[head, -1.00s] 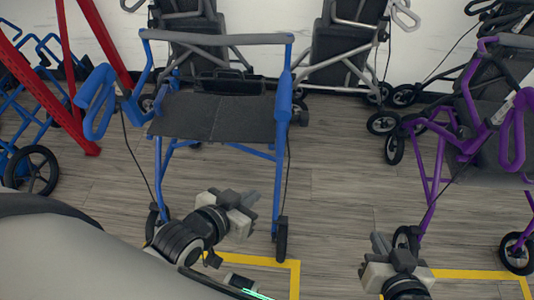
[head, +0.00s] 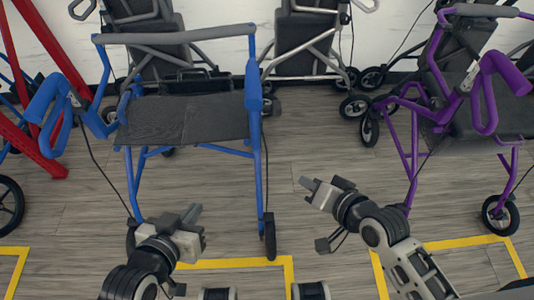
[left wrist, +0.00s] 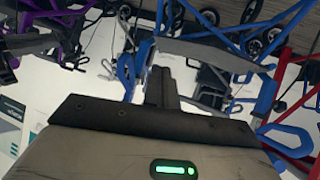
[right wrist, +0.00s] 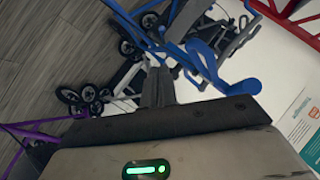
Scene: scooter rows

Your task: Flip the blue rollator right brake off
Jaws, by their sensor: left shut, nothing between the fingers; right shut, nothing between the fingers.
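The blue rollator (head: 248,130) stands upright in the head view, with a dark seat (head: 185,118) and a grey backrest bar (head: 175,37). Its left-side loop handle (head: 48,105) shows clearly; its right-side handle (head: 254,88) is seen nearly end-on. I cannot make out the brake lever's position. My left gripper (head: 194,214) is shut and empty, low in front of the rollator. My right gripper (head: 308,186) is shut and empty, right of the rollator's right front leg and apart from it. The rollator also shows in the left wrist view (left wrist: 140,72) and right wrist view (right wrist: 207,62).
A purple rollator (head: 412,150) stands at the right. Grey rollators (head: 305,45) line the white wall behind. A red frame (head: 60,50) stands at the left. Yellow floor lines (head: 240,262) run in front. Open floor lies between the blue and purple rollators.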

